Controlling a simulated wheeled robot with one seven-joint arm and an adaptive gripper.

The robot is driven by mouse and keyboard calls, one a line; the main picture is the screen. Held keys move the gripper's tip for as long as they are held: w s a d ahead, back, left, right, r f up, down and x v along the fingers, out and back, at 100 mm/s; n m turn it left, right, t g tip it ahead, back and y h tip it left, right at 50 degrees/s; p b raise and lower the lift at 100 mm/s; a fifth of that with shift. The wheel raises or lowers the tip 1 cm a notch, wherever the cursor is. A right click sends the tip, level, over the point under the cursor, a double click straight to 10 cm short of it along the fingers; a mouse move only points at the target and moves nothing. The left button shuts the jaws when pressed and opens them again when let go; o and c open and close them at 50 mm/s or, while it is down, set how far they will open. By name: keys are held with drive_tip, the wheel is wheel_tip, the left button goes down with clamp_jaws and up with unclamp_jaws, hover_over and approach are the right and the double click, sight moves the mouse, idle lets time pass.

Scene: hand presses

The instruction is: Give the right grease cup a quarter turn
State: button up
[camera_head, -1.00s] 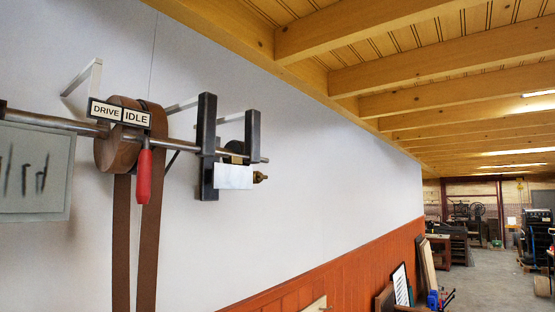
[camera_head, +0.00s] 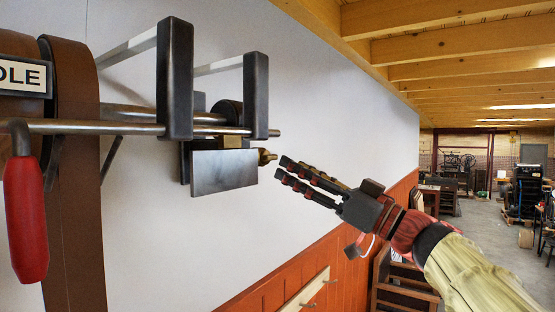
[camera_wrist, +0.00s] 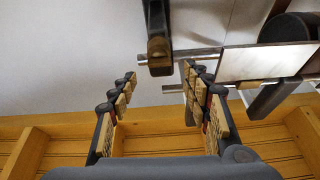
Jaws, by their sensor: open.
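The right grease cup is a small brass piece (camera_head: 265,156). It sticks out to the right beyond the pale metal plate (camera_head: 224,172) in the head view. My gripper (camera_head: 282,168) is open, its two fingers pointing left at the cup. Its fingertips appear just right of and slightly below the cup; I cannot tell the depth gap. In the wrist view the fingers (camera_wrist: 158,80) are spread with nothing held between them. A dark bar with a brownish end (camera_wrist: 158,50) shows beyond them; I cannot tell whether it is the cup.
Dark upright hangers (camera_head: 256,95) and a steel shaft (camera_head: 125,128) stand just above and left of the cup. A red-handled lever (camera_head: 25,215) and a brown belt (camera_head: 75,190) are at far left. The wall is close behind; open air lies to the right.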

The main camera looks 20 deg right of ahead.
sight(273, 158)
drive_tip(key=shift+n, duration=0.3)
drive_tip(key=p+x, duration=0.3)
drive_tip(key=x, duration=0.5)
drive_tip(key=shift+f, duration=0.15)
drive_tip(key=shift+c, duration=0.8)
drive_tip(key=c, duration=0.9)
drive_tip(key=shift+c, duration=0.2)
